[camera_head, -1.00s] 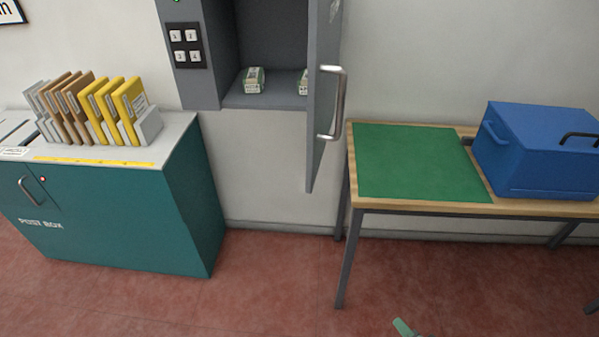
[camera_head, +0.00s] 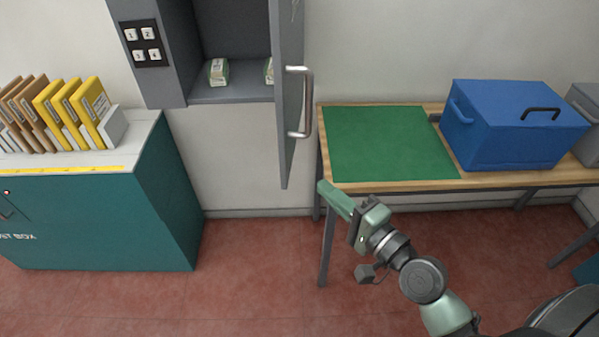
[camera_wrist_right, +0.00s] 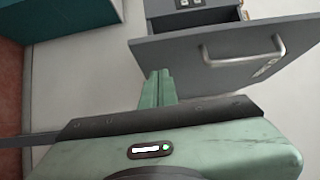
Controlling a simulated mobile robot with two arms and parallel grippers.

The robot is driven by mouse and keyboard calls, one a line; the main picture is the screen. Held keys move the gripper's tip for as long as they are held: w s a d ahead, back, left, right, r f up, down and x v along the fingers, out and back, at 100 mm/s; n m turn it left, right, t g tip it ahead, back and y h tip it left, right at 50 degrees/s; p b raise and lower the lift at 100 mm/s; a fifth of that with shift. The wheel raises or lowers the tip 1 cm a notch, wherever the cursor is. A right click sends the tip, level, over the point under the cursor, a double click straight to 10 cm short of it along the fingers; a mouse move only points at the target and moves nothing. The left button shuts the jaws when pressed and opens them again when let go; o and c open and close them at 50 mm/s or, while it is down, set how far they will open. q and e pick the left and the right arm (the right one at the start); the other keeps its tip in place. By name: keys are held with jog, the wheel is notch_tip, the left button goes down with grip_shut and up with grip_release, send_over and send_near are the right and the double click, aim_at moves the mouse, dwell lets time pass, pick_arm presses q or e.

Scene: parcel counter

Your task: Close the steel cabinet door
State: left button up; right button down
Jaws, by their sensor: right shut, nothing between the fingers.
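The steel cabinet (camera_head: 180,50) hangs on the wall at the upper left of the head view. Its grey door (camera_head: 287,100) stands open, swung out at the cabinet's right side, with a metal bar handle (camera_head: 308,102) on its right face. My right gripper (camera_head: 323,187) is shut and empty, below and to the right of the door, by the table's front left corner. In the right wrist view the door (camera_wrist_right: 205,50) and handle (camera_wrist_right: 277,50) lie beyond the shut fingers (camera_wrist_right: 157,80), apart from them. My left gripper is not in view.
Two small banded bundles (camera_head: 218,71) sit inside the cabinet. A table with a green mat (camera_head: 385,143) and a blue box (camera_head: 512,125) stands right of the door. A teal post box (camera_head: 100,215) with several folders on top stands left. Floor between them is clear.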

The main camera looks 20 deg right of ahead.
aim_at(288, 170)
jog(key=w+a+p, duration=0.2)
jog(key=w+a, duration=0.1)
jog(key=w, duration=0.1)
jog(key=shift+a, duration=0.35)
jog(key=shift+w+a, duration=0.2)
jog(key=shift+a, duration=0.25)
